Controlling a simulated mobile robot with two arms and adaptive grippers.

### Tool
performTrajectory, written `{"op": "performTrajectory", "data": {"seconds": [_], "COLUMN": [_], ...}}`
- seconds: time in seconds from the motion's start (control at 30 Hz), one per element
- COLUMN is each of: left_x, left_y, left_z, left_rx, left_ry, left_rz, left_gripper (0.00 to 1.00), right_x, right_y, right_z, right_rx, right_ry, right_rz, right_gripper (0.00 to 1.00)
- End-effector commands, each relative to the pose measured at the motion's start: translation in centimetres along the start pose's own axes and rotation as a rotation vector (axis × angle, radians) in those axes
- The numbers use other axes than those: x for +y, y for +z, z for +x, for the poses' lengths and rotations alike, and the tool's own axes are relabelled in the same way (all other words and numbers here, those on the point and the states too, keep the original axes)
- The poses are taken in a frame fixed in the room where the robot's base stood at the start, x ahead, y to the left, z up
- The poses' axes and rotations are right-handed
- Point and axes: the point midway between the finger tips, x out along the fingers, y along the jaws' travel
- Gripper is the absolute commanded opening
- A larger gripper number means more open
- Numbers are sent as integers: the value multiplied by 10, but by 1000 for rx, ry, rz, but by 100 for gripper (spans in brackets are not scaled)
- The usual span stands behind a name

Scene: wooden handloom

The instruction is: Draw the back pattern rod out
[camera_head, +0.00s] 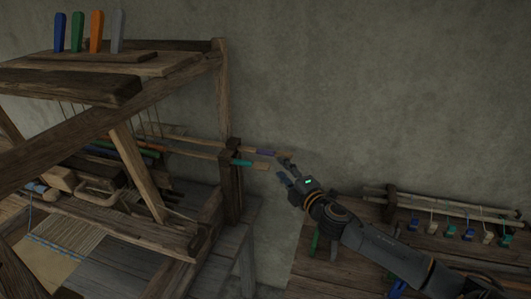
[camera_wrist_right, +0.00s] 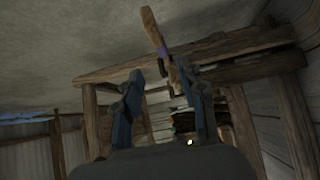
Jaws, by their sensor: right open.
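Two long wooden rods stick out to the right of the loom, past its dark post. The back rod (camera_head: 265,153) has a purple band near its end. The front rod (camera_head: 255,165) has a teal band. My right gripper (camera_head: 284,166) is open just right of the rod ends. In the right wrist view, the rod with the purple band (camera_wrist_right: 163,50) shows ahead of and between the open fingers (camera_wrist_right: 158,85). I cannot tell whether either finger touches it. My left gripper is not in view.
The wooden loom (camera_head: 226,105) fills the left side, with blue, green, orange and grey pegs (camera_head: 96,31) on top. A plain wall (camera_head: 350,90) stands close behind. A bench (camera_head: 335,270) at right holds a rack (camera_head: 440,203) of small coloured hanging pieces.

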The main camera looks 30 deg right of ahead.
Motion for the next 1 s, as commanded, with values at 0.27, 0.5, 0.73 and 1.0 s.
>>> {"op": "performTrajectory", "data": {"seconds": [0.27,0.5,0.73,1.0], "left_x": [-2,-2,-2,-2], "left_y": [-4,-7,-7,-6], "left_z": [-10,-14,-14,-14], "left_rx": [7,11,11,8], "left_ry": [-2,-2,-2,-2], "left_rz": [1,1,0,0], "left_gripper": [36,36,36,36], "right_x": [3,2,0,0], "right_y": [0,0,0,0], "right_z": [48,87,106,109], "right_rx": [-1,-1,0,0], "right_ry": [2,1,1,-1], "right_rz": [3,3,2,1], "right_gripper": [41,41,41,41]}}
